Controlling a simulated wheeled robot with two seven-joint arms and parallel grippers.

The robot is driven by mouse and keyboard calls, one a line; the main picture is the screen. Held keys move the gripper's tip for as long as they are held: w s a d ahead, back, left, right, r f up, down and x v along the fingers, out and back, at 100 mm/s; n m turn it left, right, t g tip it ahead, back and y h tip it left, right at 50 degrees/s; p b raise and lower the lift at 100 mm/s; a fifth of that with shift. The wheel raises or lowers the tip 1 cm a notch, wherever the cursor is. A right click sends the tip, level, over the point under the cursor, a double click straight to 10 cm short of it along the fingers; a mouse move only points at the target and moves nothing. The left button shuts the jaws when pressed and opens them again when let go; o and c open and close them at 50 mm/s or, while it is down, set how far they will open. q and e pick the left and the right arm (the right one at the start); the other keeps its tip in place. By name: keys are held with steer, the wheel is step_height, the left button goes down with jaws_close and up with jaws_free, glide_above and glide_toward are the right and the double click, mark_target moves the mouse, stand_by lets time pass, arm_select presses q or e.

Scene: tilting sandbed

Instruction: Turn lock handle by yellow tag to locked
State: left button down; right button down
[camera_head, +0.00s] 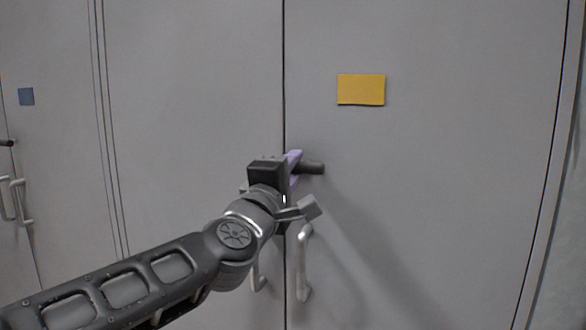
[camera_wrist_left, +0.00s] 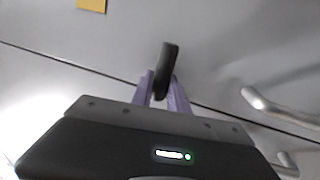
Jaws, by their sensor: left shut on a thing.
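The yellow tag (camera_head: 361,89) is on the right grey door, above the lock handle; its edge also shows in the left wrist view (camera_wrist_left: 91,5). The dark lock handle (camera_head: 312,168) sticks out to the right of my left gripper (camera_head: 294,166), roughly level, near the seam between the doors. In the left wrist view the dark handle (camera_wrist_left: 166,70) stands between the purple fingers of my left gripper (camera_wrist_left: 162,90), which are shut on it. The handle's pivot end is hidden by the gripper in the head view. My right gripper is not in view.
A pale pull handle (camera_head: 303,263) is on the right door just below my gripper, and another (camera_head: 258,272) is partly hidden behind my arm. A blue tag (camera_head: 26,96) and more handles (camera_head: 17,200) are at the far left. The right door's surface is otherwise clear.

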arm_select(q)
steer(key=shift+f, duration=0.1)
steer(key=c, duration=1.3)
jaws_free()
steer(key=shift+s, duration=0.1)
steer(key=b+v, duration=0.1)
steer(key=v, duration=0.6)
steer(key=shift+s, duration=0.3)
steer(key=shift+a+f, duration=0.1)
